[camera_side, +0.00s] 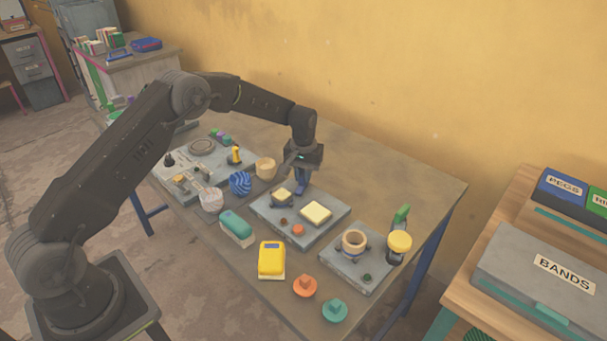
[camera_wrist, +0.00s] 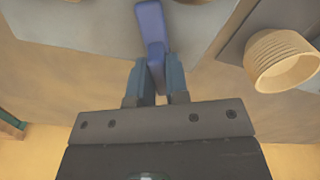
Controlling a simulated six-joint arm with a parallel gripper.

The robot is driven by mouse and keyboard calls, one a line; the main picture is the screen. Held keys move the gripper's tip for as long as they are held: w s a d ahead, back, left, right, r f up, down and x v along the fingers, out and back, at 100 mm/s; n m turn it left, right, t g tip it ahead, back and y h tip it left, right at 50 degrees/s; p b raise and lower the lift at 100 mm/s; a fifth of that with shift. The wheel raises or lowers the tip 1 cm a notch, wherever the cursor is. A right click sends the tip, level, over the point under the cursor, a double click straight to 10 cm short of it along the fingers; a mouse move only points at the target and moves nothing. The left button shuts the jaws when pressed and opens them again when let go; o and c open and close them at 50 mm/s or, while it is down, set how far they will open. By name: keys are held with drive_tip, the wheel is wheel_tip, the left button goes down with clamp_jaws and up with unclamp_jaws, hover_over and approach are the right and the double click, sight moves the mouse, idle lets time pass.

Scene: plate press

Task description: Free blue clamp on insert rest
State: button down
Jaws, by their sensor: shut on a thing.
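My gripper (camera_side: 301,172) is over the back edge of the middle grey plate (camera_side: 276,227), with its jaws pointing down. It is shut on the blue clamp (camera_side: 300,188), a narrow blue lever. In the wrist view the blue clamp (camera_wrist: 151,28) runs up from between the two fingers (camera_wrist: 157,82). Beside the clamp on the plate are a small pale-yellow block on a dark rest (camera_side: 282,195) and a larger pale-yellow square block (camera_side: 316,212). I cannot tell whether the clamp still touches the plate or rest.
A ribbed tan cup (camera_side: 265,168) stands left of my gripper; it also shows in the wrist view (camera_wrist: 282,62). A blue striped ball (camera_side: 240,183) is farther left. A right-hand plate holds a tan ring (camera_side: 354,241). A yellow-topped piece (camera_side: 400,242) stands beside it. The table behind is clear.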

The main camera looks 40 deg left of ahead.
drive_tip(key=n, duration=1.2)
drive_tip(key=shift+n, duration=0.3)
idle(0.4)
drive_tip(key=c, duration=1.1)
unclamp_jaws()
drive_tip(key=shift+r, duration=0.15)
wheel_tip(320, 180, up, 14)
drive_tip(key=shift+f, duration=0.2)
drive_tip(key=shift+r, duration=0.1)
